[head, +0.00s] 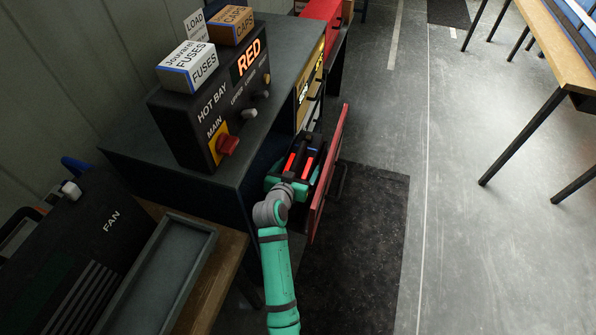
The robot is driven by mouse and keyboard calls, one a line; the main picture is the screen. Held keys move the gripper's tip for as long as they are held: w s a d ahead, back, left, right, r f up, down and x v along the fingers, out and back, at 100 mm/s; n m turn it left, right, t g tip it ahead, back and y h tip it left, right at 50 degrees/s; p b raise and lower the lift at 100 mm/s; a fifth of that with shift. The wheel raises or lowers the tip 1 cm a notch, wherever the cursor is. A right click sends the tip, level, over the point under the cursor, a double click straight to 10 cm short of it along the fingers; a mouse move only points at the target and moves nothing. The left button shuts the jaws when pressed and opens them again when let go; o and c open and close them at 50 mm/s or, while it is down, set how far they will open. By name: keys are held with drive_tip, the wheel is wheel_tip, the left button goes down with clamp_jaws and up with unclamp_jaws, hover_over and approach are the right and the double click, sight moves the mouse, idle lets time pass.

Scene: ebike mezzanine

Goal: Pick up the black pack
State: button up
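My gripper (299,165) reaches into an open drawer with a red front (329,172) in the dark bench. Two red strips show at the gripper's end, a little apart, with something dark between and around them. A black shape (313,142) shows in the drawer just past the gripper and may be the black pack. My gripper hides much of the drawer's inside. I cannot tell whether the fingers are shut on anything.
A black "HOT BAY" box (208,120) with a red knob stands on the bench (282,60), carrying a FUSES box (187,64) and a CAPS box (231,25). A FAN unit (85,240) and grey tray (160,275) are front left. Floor (470,240) at right is clear.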

drive_tip(key=c, duration=1.5)
drive_tip(key=shift+w+r, duration=0.15)
drive_tip(key=shift+r, duration=0.25)
drive_tip(key=c, duration=0.4)
